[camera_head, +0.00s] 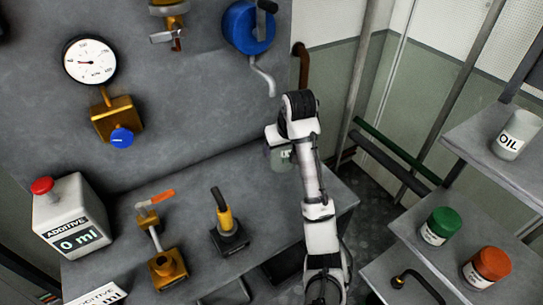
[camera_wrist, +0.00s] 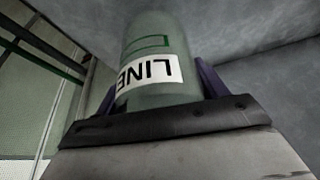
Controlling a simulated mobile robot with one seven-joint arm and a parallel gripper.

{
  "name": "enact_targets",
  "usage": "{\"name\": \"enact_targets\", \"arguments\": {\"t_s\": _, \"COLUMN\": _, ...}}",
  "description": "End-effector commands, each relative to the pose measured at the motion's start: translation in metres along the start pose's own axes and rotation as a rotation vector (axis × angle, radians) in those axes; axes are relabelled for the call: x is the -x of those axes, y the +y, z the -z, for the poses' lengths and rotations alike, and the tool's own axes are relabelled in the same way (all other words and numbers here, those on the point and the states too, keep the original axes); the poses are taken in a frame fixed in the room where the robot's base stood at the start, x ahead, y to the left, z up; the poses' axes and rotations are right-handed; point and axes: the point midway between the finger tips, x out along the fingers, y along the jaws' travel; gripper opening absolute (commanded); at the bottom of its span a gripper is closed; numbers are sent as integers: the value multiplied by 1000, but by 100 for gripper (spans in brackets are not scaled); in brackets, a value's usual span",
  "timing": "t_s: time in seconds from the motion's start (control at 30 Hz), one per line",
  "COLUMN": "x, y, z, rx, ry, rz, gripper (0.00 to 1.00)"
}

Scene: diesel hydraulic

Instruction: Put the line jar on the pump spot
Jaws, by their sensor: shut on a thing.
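The line jar (camera_head: 280,160) is a clear greenish jar with a white label. It is at the right end of the grey bench, partly hidden by my wrist. In the wrist view the jar (camera_wrist: 152,35) fills the middle, its label reading LINE upside down. My gripper (camera_wrist: 157,88) is shut on it, with a purple finger on each side. In the head view my gripper (camera_head: 279,143) is mostly hidden by my arm. A blue round unit with a bent spout (camera_head: 247,28) is on the wall panel above the jar. No marked pump spot can be made out. I cannot tell whether the jar touches the bench.
A gauge (camera_head: 90,60) is on the panel.

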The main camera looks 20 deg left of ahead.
Motion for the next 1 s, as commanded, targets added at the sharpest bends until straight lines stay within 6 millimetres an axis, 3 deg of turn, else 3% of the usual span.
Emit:
{"name": "enact_targets", "arguments": {"t_s": 0.33, "x": -24, "y": -13, "z": 52, "rx": 3, "ry": 1, "rz": 2, "gripper": 44}}
{"name": "enact_targets", "arguments": {"t_s": 0.83, "x": -79, "y": -10, "z": 24, "rx": -1, "ry": -3, "rz": 0, "gripper": 44}}
{"name": "enact_targets", "arguments": {"t_s": 1.0, "x": -86, "y": -11, "z": 26, "rx": 1, "ry": 1, "rz": -1, "gripper": 44}}
